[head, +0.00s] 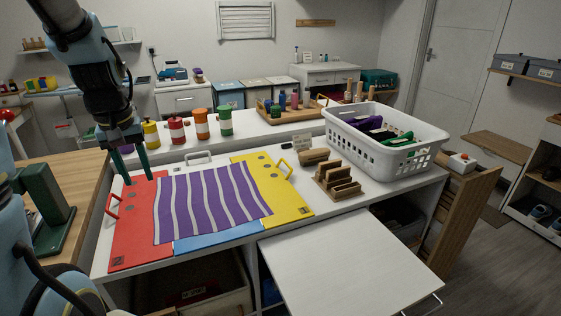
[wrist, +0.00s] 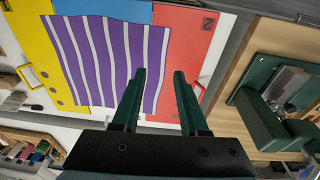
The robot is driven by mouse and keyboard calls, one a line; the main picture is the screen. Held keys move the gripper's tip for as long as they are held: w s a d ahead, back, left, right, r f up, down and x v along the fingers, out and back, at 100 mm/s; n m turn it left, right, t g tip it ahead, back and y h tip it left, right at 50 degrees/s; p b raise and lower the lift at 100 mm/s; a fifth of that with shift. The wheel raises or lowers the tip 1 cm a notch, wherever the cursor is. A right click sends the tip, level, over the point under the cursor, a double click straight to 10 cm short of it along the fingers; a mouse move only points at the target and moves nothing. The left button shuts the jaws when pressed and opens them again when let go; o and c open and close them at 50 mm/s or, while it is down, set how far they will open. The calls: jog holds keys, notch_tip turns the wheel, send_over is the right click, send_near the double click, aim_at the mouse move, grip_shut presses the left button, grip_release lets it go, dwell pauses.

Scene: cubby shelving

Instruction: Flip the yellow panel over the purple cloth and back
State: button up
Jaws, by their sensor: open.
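The yellow panel (head: 292,205) lies flat at the right of a folding board, with a yellow handle (head: 284,168) on its outer edge. It also shows at the left of the wrist view (wrist: 33,42). The purple cloth (head: 205,203) with white stripes lies spread over the blue middle panel (head: 220,238) and onto parts of the red and yellow panels. The cloth also shows in the wrist view (wrist: 122,52). My gripper (head: 134,170) is open and empty above the red panel (head: 133,235), on the far side from the yellow panel. Its fingers also show in the wrist view (wrist: 160,75).
A white basket (head: 375,158) and a wooden rack (head: 337,184) stand right of the board. Several coloured jars (head: 201,124) line the back. A dark green stand (head: 45,205) is on the wooden surface at left. A white pull-out surface (head: 345,270) is clear in front.

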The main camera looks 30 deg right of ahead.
jog(key=w+d+f+b, duration=0.1)
jog(key=w+d, duration=0.7)
jog(key=d, duration=0.2)
jog(key=g+h+b, duration=0.2)
jog(key=b, duration=0.2)
send_near(289, 166)
jog(key=p+x, duration=0.3)
jog(key=x, duration=0.4)
jog(key=shift+s+d+f, duration=0.15)
jog(key=shift+d+f, duration=0.05)
jog(key=shift+f, duration=0.1)
grip_shut()
